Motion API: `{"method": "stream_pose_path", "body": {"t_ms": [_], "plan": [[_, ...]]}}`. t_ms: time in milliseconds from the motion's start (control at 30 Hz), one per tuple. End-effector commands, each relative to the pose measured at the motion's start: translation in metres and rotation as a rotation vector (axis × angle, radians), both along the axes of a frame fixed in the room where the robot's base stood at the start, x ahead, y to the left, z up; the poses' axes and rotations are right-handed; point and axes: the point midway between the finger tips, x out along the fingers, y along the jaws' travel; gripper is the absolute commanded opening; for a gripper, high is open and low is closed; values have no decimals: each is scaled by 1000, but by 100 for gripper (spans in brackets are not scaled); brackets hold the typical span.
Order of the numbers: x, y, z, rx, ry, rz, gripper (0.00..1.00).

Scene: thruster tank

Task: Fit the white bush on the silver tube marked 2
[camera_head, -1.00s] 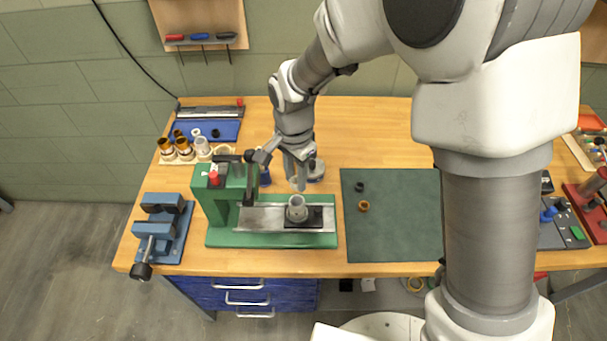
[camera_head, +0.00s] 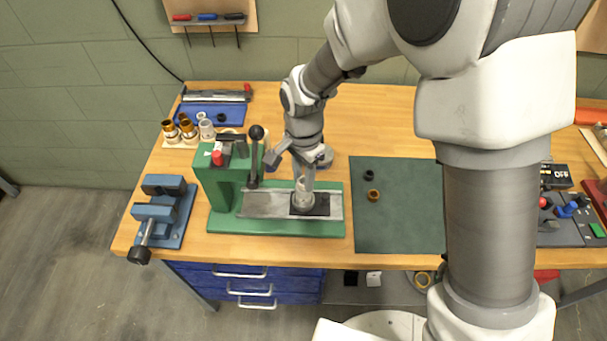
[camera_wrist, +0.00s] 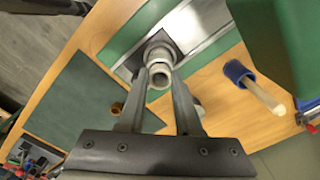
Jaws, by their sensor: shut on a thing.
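The silver tube (camera_head: 303,204) stands upright on the dark block (camera_head: 322,206) of the green press's metal bed. It also shows in the wrist view (camera_wrist: 156,52). I cannot read a number on it. My gripper (camera_head: 304,183) points down over the tube. In the wrist view my gripper (camera_wrist: 160,77) is shut on a pale ring-shaped piece, which looks like the white bush (camera_wrist: 158,82). The bush appears in line with the tube's upper end. The fingers hide much of it, so I cannot tell if the two touch.
The green press (camera_head: 222,190) with its dark lever (camera_head: 255,150) stands left of my gripper. A blue vise (camera_head: 162,212) is farther left. The green mat (camera_head: 395,220) carries a black and a brass-coloured ring. A rack with several tubes and a blue tray (camera_head: 232,117) are behind.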

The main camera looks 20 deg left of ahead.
Motion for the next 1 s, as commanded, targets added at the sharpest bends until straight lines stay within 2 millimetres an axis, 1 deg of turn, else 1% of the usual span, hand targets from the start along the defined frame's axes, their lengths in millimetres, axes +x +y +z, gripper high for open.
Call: {"method": "stream_pose_path", "body": {"t_ms": [267, 300, 367, 400, 500, 767, 833, 933, 1000], "plan": [[0, 0, -1, 0, 0, 0, 0], [0, 0, -1, 0, 0, 0, 35], [0, 0, -1, 0, 0, 0, 45], [0, 0, -1, 0, 0, 0, 53], [0, 0, -1, 0, 0, 0, 68], [0, 0, -1, 0, 0, 0, 68], [0, 0, 2, 0, 0, 0, 68], [0, 0, 11, 0, -1, 0, 68], [0, 0, 22, 0, -1, 0, 68]]}}
